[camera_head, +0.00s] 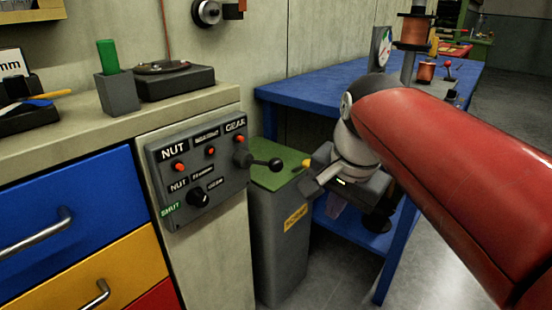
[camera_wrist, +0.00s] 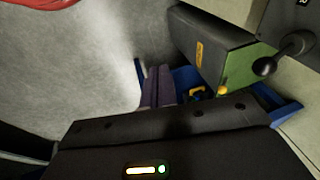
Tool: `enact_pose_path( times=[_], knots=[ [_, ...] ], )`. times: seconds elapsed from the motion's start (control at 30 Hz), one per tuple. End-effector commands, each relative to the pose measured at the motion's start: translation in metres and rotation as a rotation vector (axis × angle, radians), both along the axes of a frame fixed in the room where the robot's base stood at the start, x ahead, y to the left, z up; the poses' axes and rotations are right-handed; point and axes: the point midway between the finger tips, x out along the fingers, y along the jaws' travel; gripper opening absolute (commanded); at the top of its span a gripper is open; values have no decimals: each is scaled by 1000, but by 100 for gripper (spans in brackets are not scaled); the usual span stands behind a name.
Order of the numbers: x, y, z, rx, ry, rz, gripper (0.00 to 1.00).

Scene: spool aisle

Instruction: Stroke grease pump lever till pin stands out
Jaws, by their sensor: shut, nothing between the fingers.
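A grey control panel (camera_head: 198,165) is on the counter's end, marked NUT, GEAR and SHUT. A lever with a black ball knob (camera_head: 275,163) sticks out from its right side; the knob also shows at upper right in the wrist view (camera_wrist: 264,66). I cannot tell for certain that it is the pump lever, and I cannot make out a pin. My gripper (camera_head: 335,208) is right of the lever and apart from it, beside the grey bin, partly hidden by the wrist. Its purplish fingers (camera_wrist: 158,76) are shut and empty in the wrist view.
A grey bin (camera_head: 280,240) with a green top and yellow label stands between counter and blue table (camera_head: 335,90). The panel has red buttons and a black dial (camera_head: 197,197). A green-and-grey block (camera_head: 118,92) stands on the counter. Grey floor is open at right.

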Motion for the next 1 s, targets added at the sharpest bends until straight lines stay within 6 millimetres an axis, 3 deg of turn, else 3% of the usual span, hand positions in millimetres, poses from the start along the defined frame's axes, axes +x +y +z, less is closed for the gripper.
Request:
enact_pose_path(
  times=[0.03, 0.2, 0.5, 0.7, 1.0],
  knots=[
    [18, 8, 16, 37, 32, -70, 0],
    [67, 32, 52, 157, 148, -345, 0],
    [132, 61, 87, 293, 345, -759, 0],
    [147, 67, 92, 322, 410, -889, 0],
    [149, 68, 92, 326, 419, -911, 0]
  ],
)
